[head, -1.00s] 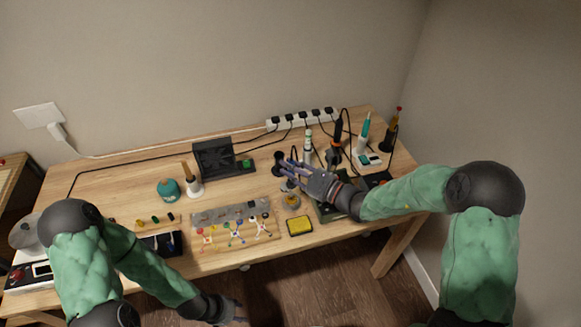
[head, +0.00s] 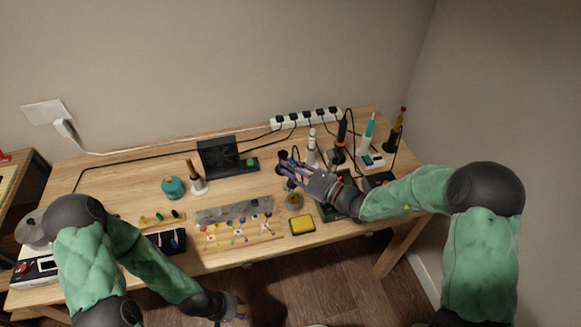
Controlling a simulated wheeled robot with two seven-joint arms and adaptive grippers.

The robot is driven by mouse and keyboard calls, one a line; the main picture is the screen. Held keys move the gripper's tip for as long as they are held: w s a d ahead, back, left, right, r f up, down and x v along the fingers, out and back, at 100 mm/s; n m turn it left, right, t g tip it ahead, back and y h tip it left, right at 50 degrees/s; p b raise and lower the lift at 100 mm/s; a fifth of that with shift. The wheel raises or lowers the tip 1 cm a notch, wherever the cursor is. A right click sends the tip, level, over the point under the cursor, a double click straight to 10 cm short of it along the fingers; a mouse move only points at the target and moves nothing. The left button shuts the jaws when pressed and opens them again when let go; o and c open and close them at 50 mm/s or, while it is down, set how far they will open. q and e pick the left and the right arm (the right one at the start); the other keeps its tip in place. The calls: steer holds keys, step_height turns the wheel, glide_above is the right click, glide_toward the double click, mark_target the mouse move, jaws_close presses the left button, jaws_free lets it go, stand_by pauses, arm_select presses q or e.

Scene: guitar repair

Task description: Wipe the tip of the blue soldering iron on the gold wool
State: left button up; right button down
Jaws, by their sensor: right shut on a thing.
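My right gripper (head: 290,170) is above the right-middle of the workbench, shut on a slim dark item that I take to be the blue soldering iron (head: 283,155). Its dark upper end shows above the fingers; its colour is hard to tell and its tip is hidden. The gold wool (head: 294,200) sits in a small round holder just below and in front of the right gripper. I cannot tell whether the tip touches it. My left gripper (head: 238,308) hangs low in front of the bench, away from everything; its fingers are too small to read.
Behind stand a white-and-green tool (head: 311,146), an orange-and-black iron (head: 341,132) and a teal iron (head: 368,132). Cables run to a power strip (head: 306,119). A teal jar (head: 173,188) stands left.

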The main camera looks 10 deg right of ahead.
steer(key=shift+d, duration=0.7)
steer(key=shift+d+p, duration=0.3)
steer(key=shift+d, duration=0.05)
steer(key=shift+a, duration=1.2)
steer(key=shift+d+p, duration=0.15)
steer(key=shift+p, duration=0.15)
